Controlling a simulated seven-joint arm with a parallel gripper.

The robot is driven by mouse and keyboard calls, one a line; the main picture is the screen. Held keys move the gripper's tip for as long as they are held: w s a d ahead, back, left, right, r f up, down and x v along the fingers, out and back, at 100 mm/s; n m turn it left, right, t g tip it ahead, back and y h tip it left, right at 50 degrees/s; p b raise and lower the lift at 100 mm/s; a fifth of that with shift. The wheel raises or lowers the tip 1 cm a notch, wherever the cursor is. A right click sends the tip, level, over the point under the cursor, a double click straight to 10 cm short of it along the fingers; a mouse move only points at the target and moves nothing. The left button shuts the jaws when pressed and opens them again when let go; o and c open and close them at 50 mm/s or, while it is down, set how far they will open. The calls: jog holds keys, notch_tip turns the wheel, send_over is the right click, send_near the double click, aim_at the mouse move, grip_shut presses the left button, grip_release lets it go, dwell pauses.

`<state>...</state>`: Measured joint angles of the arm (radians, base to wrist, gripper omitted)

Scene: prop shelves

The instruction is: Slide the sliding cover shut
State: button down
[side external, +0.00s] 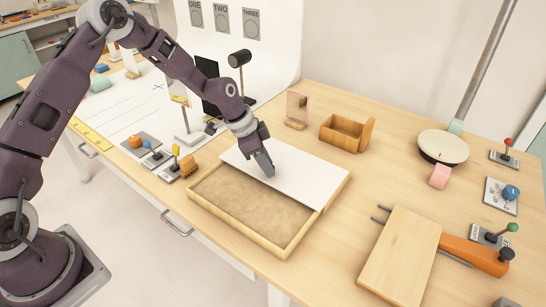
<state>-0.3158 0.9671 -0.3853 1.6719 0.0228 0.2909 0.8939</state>
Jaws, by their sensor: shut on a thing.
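The sliding cover (305,178) is a flat white panel lying over the back part of a shallow, wood-rimmed tray (232,228). The front part of the tray is uncovered and shows a tan, sand-like surface. My gripper (268,172) points down at the cover, near the edge that borders the open part. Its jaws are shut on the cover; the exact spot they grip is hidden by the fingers.
A small wooden box (340,133) and a pink-framed stand (297,106) are behind the cover. A wooden board (402,255) and an orange tool (470,252) lie at right.

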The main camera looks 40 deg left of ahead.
jog(key=s, duration=1.4)
jog(key=shift+s, duration=0.25)
jog(key=c, duration=1.1)
grip_release()
jog(key=shift+s, duration=0.1)
jog(key=shift+c, duration=0.2)
jog(key=shift+r, duration=0.25)
jog(key=v, duration=0.6)
jog(key=shift+r, duration=0.25)
jog(key=shift+s+a, duration=0.1)
jog(key=shift+a, duration=0.05)
